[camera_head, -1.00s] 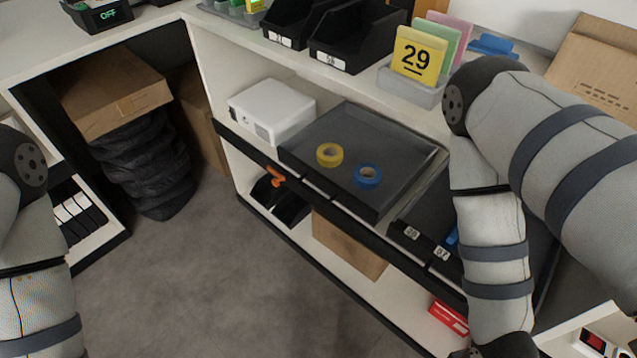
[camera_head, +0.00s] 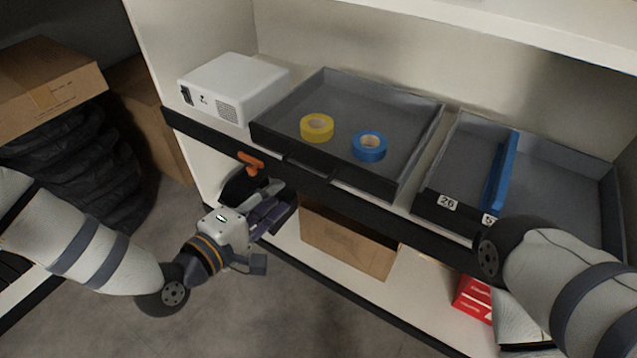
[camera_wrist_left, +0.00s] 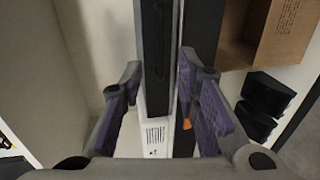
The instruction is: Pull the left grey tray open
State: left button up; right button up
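The left grey tray (camera_head: 375,110) sits on the middle shelf, with a yellow tape roll (camera_head: 317,127) and a blue tape roll (camera_head: 369,146) inside. Its dark front carries a bar handle (camera_head: 310,167). My left gripper (camera_head: 277,207) is in front of the shelf, below and left of that handle in the head view. In the left wrist view its two purple-padded fingers (camera_wrist_left: 160,64) are spread, with a dark front (camera_wrist_left: 155,50) showing between them; contact cannot be told. My right gripper is out of view; only my right arm shows at lower right.
A white box-shaped device (camera_head: 232,88) stands left of the tray, and an orange item (camera_head: 250,161) is at the shelf edge. A second tray (camera_head: 560,190) with a blue divider is to the right. A cardboard box (camera_head: 345,240) sits below.

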aim_at(305, 174)
pick_arm(q)
jog(key=b+x, duration=0.2)
jog(key=x, duration=0.9)
jog(key=shift+d+f, duration=0.1)
jog(key=shift+d, duration=0.05)
jog(key=shift+c, duration=0.3)
grip_shut()
